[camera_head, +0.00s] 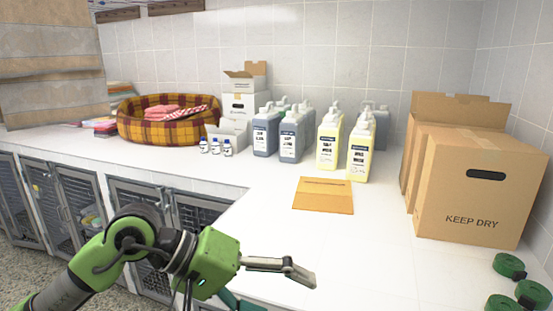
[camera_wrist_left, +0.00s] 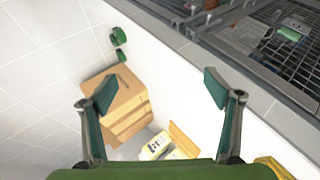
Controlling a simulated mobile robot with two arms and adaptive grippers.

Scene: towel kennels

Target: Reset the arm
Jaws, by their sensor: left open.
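My left arm comes in from the lower left in the head view, and its gripper (camera_head: 300,270) is above the white counter (camera_head: 378,245). In the left wrist view the two fingers of my left gripper (camera_wrist_left: 160,90) stand wide apart with nothing between them. An orange-brown flat piece (camera_head: 323,195) lies on the counter beyond the gripper and apart from it. My right gripper does not show in either view.
Cardboard boxes (camera_head: 470,195) stand on the right, one marked KEEP DRY. Green rolls (camera_head: 510,266) lie at the lower right. Yellow bottles (camera_head: 359,155) and grey bottles (camera_head: 265,135) stand behind. A plaid pet bed (camera_head: 150,130) is at the left, above wire-door kennels (camera_head: 75,200).

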